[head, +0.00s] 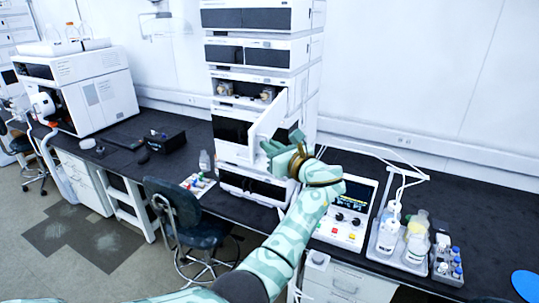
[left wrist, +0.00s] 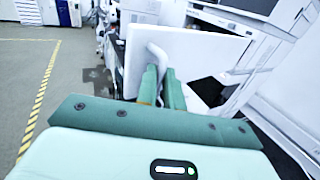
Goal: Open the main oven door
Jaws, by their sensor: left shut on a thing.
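The main oven (head: 240,90) is a bay in the tall white chromatography stack in the head view. Its white door (head: 267,120) stands swung out on its right side, and small fittings show inside the bay. The door fills the upper middle of the left wrist view (left wrist: 195,50), with a curved white handle (left wrist: 157,58) on its face. My left gripper (head: 276,143) is at the door's outer face; in the left wrist view its green fingers (left wrist: 163,90) are shut on the handle. The exact grip is partly hidden. My right gripper is not in view.
The stack (head: 257,48) stands on a black bench (head: 470,225). A white control box (head: 343,212) and a tray of bottles (head: 402,243) are to its right. A chair (head: 182,215) stands in front. Open floor (head: 75,255) lies at left.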

